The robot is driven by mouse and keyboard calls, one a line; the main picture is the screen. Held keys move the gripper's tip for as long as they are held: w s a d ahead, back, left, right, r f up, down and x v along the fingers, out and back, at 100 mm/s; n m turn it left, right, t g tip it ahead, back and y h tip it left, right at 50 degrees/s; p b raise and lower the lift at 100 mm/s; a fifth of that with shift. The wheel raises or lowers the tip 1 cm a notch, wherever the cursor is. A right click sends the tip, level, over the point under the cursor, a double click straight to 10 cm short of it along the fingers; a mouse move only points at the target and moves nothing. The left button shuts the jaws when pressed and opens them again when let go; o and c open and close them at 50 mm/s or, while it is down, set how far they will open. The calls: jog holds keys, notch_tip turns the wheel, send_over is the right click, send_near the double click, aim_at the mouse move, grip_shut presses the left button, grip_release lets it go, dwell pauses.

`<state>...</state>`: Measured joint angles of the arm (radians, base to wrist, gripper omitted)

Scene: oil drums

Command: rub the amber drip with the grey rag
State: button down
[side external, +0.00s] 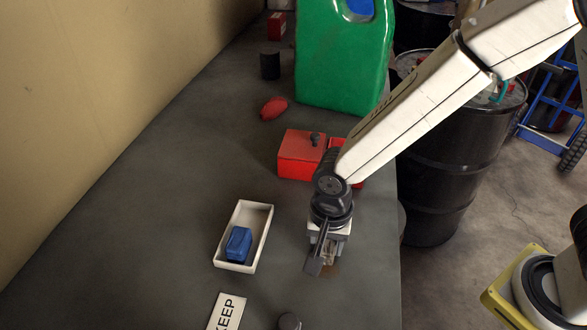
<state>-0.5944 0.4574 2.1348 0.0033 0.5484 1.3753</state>
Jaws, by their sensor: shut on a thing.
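My gripper (325,262) points down low over the grey bench top, right of the white tray. It is shut on the grey rag, of which little can be made out between the dark fingers. The amber drip (333,270) shows as a small brownish patch on the bench right at the fingertips, partly hidden by them. I cannot tell whether the rag touches it.
A white tray (263,229) holding a blue block (239,243) stands to the left. A "KEEP" sign (227,312) and a dark round object (289,321) are in front. A red box (301,156), red lump (273,108) and green can (343,60) stand behind. The bench edge is right.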

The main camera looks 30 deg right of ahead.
aim_at(320, 287)
jog(key=shift+s+a, duration=2.45)
jog(key=shift+s, duration=0.05)
notch_tip(320, 287, up, 8)
